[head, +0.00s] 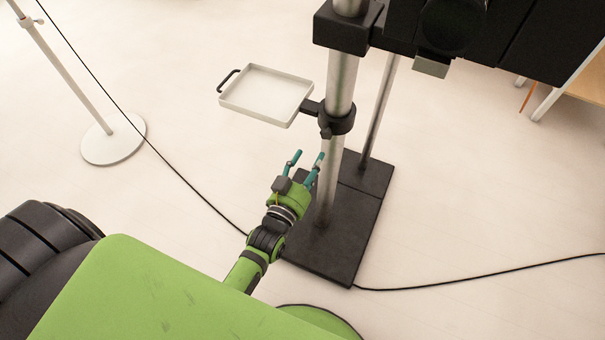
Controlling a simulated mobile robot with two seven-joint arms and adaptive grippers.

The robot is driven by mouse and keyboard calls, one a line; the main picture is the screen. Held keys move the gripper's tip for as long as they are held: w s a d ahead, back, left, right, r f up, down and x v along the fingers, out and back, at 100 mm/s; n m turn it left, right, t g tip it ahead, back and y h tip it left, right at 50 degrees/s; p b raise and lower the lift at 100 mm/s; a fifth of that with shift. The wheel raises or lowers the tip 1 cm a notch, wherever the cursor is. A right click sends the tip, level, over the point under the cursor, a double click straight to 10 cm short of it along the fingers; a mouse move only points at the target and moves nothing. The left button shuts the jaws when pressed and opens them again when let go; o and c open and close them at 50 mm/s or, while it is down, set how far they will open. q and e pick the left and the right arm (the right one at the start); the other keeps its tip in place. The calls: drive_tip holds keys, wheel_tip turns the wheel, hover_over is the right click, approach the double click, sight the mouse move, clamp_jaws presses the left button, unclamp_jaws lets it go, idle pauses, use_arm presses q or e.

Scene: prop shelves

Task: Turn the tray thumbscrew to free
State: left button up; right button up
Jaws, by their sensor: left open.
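A white square tray (265,95) with a raised rim and a black handle on its left is held out from a silver column (340,85) by a black collar (341,120). A small dark knob, which looks like the thumbscrew (326,132), sits on the collar's near side. My left gripper (306,158) has its teal fingers apart and empty. In the picture its fingertips are just below and left of the knob, apart from it. My right gripper is not in view.
The column stands on a black base plate (335,255) beside a thinner pole (380,105). Large black equipment (470,30) hangs at the top. A white stand with a round foot (113,138) is at left. Black cables cross the pale floor.

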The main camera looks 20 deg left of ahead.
use_arm(q)
drive_tip(key=shift+s+a, duration=0.1)
drive_tip(key=shift+s, duration=2.05)
drive_tip(key=shift+f, duration=0.15)
